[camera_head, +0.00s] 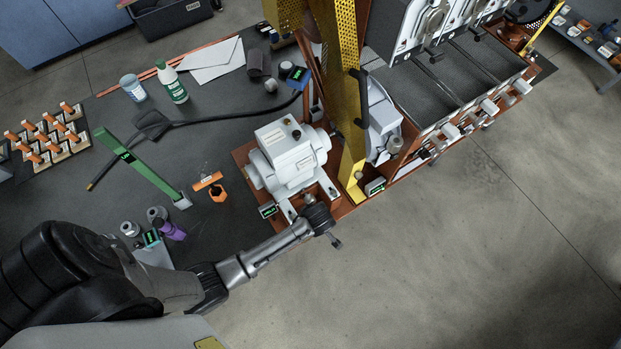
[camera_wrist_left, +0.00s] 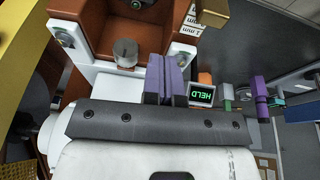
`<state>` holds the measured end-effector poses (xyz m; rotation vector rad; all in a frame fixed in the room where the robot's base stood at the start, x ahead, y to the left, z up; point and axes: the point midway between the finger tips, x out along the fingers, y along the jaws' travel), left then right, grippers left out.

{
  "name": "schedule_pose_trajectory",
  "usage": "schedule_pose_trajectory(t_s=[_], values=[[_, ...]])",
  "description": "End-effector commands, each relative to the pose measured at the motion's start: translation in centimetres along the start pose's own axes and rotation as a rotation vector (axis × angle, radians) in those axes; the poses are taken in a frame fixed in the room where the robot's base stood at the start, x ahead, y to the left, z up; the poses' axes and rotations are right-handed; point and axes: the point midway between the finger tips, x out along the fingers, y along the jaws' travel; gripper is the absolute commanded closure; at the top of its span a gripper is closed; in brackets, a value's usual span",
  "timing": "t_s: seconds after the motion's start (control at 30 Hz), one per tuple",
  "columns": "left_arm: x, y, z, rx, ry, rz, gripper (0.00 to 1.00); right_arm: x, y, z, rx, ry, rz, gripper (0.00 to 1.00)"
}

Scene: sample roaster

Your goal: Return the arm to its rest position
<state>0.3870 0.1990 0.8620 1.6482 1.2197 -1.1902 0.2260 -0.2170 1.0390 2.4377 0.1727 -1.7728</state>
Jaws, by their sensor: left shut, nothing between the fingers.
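My left arm comes in from the lower left in the camera_head view. Its gripper (camera_head: 320,220) is at the near corner of the white machine (camera_head: 290,155), at the edge of the bench. I cannot tell there whether it touches anything. In the camera_wrist_left view the gripper's two purple fingers (camera_wrist_left: 166,78) are pressed together, with nothing between them. A small display (camera_wrist_left: 201,95) with upside-down green text "HELD" is just right of the fingers. A grey round knob (camera_wrist_left: 125,52) in a brown housing is to their left. My right gripper is in neither view.
A yellow column (camera_head: 345,110) rises behind the gripper. The dark bench (camera_head: 100,215) holds a green bar (camera_head: 140,165), a black scoop (camera_head: 153,124), bottles, and a purple-handled item (camera_head: 172,231) near my forearm. Open floor (camera_head: 430,270) lies to the right.

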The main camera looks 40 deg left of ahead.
Motion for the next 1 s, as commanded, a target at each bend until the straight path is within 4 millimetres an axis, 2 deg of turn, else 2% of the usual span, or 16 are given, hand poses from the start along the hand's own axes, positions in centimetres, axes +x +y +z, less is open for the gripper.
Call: schedule_pose_trajectory(t_s=[0.2,0.8,0.93,1.0], values=[[-0.63,-0.2,0.0,-0.001,0.0,0.0,1.0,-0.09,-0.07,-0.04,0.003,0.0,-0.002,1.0],[-0.62,-0.18,-0.01,0.006,0.0,0.0,1.0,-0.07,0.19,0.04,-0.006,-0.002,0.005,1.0],[-0.61,-0.19,-0.01,0.096,0.0,0.0,1.0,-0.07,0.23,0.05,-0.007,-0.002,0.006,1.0],[-0.61,-0.25,-0.01,0.205,0.0,-0.004,1.0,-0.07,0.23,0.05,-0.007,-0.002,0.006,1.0]])
